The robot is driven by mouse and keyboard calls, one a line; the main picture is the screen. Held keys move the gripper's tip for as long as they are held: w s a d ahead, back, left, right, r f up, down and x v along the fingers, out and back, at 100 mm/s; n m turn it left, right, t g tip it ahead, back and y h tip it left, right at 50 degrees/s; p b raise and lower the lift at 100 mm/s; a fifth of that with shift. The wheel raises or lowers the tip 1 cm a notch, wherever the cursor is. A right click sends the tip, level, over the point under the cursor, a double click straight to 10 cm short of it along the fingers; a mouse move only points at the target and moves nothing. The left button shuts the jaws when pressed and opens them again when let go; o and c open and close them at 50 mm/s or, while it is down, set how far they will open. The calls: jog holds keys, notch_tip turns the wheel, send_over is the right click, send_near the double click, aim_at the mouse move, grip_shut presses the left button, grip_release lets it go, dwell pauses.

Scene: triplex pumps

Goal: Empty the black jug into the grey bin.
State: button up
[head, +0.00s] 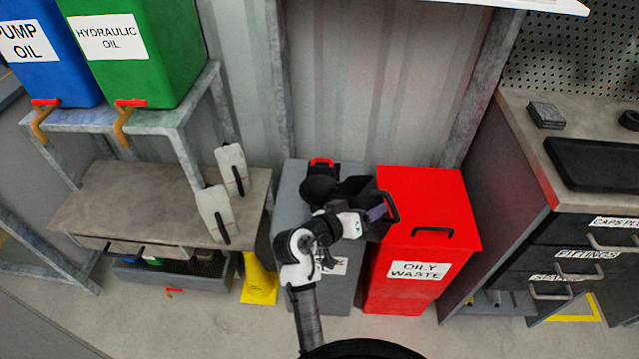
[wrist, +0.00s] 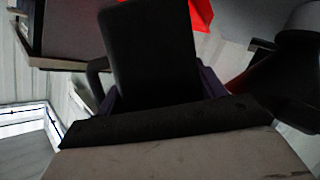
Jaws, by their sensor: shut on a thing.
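The black jug (head: 354,187) is over the top of the grey bin (head: 345,290), close to the red bin's left edge in the head view. It looks tilted, with a looped handle on its right side. My gripper (head: 376,212), with purple fingers, is shut on the jug. In the wrist view, a black part of the jug (wrist: 150,55) lies between the purple fingers. A round black form (head: 318,188) beside the jug covers part of the grey bin's top. I cannot see inside the jug or whether anything is pouring. My arm hides part of the bin's front.
The red oily waste bin (head: 425,215) stands right of the grey bin. Drawers and a worktop (head: 525,160) are farther right. A yellow cone-like object (head: 259,280) and a low bench (head: 130,200) stand left. Blue and green oil tanks (head: 150,60) sit above.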

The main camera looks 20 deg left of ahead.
aim_at(359, 196)
jog(key=shift+w+a+r+n+p, duration=0.1)
jog(key=shift+a+r+n+p, duration=0.25)
jog(key=shift+r+n+p, duration=0.15)
jog(key=shift+r+n+h+p, duration=0.7)
jog(key=shift+r+p, duration=0.15)
jog(key=shift+p, duration=0.15)
jog(key=shift+r+n+h+p, duration=0.3)
jog(key=shift+r+n+p, duration=0.1)
jog(key=shift+p, duration=0.1)
jog(key=shift+a+f+n+t+h, duration=0.2)
jog(key=shift+n+t+h, duration=0.1)
jog(key=shift+n, duration=0.3)
jog(key=shift+w+a+r+n+h+p, duration=0.1)
jog(key=shift+r+n+h+p, duration=0.2)
jog(key=shift+r+n+p, duration=0.55)
dwell(2.0)
jog(key=shift+w+a+r+n+t+p, duration=0.15)
jog(key=shift+a+n+t+p, duration=0.25)
jog(key=shift+a+p, duration=0.3)
dwell(1.8)
